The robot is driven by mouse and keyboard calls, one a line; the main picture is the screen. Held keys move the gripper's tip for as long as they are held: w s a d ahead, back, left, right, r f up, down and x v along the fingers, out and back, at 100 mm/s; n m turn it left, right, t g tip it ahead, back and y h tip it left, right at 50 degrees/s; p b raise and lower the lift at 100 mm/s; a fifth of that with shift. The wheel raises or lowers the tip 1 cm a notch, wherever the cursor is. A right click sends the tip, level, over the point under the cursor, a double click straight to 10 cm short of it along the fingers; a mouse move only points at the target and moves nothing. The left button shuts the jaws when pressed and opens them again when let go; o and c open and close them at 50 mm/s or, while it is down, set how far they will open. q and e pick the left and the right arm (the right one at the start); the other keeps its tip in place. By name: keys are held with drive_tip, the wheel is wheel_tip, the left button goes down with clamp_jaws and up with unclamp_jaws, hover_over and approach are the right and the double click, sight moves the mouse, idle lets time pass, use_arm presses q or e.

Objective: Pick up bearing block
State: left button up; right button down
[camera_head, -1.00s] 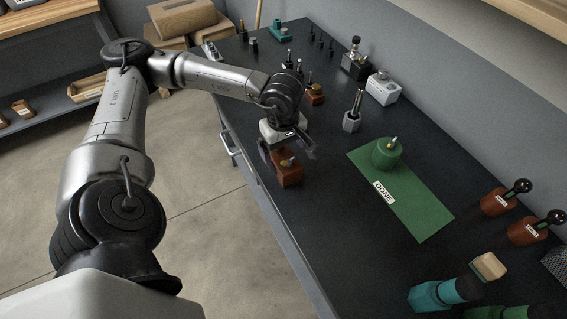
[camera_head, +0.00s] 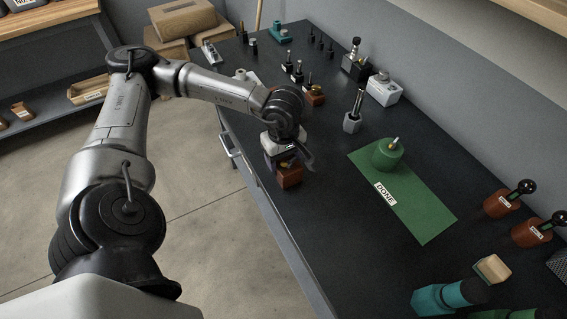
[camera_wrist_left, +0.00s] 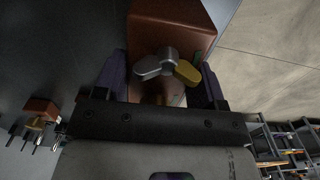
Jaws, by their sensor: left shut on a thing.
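The bearing block, a reddish-brown block (camera_head: 289,178) with a silver and yellow knob on top, sits near the left edge of the dark bench. My left gripper (camera_head: 290,165) is directly over it with its fingers down around its upper part. In the left wrist view the brown block (camera_wrist_left: 172,24) lies ahead, and its silver and yellow knob (camera_wrist_left: 168,65) shows between the two fingers. The left gripper is shut on the block. The block appears to be still on the bench. Its lower part is partly hidden by the gripper. My right gripper is not in view.
A green mat (camera_head: 425,217) with a DONE label and a green round block (camera_head: 387,153) lies to the right. A grey holder (camera_head: 352,122) and a second brown block (camera_head: 315,97) stand farther back. Bare bench lies between the gripper and the mat.

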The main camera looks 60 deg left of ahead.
use_arm(q)
drive_tip(key=c, duration=0.6)
drive_tip(key=shift+c, duration=0.2)
drive_tip(key=shift+r, duration=0.15)
